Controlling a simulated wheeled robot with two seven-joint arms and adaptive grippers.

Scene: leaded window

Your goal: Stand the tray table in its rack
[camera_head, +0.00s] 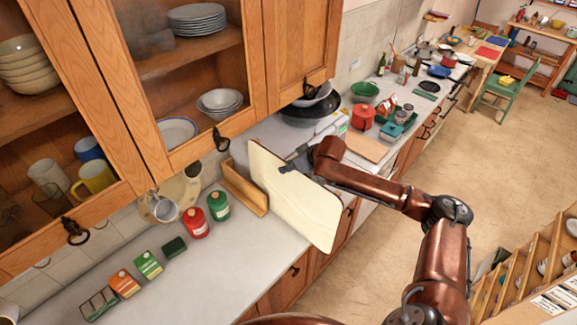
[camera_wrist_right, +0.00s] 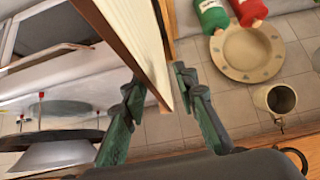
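The tray table (camera_head: 290,198) is a thin cream panel with rounded corners. It is tilted and upright on edge at the front of the counter, beside the rack. My right gripper (camera_head: 295,160) is at its upper far edge. In the right wrist view the tray table (camera_wrist_right: 128,40) runs between the two fingers of my right gripper (camera_wrist_right: 162,95), which close on its edge. The rack (camera_head: 243,188) is a low, narrow wooden holder on the counter, left of the tray table and partly hidden by it. My left gripper is not in view.
A red canister (camera_head: 195,223) and a green canister (camera_head: 218,206) stand left of the rack. Wooden cupboards (camera_head: 299,40) overhang the counter. A large dark bowl (camera_head: 308,115) and cutting board (camera_head: 366,147) lie beyond.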

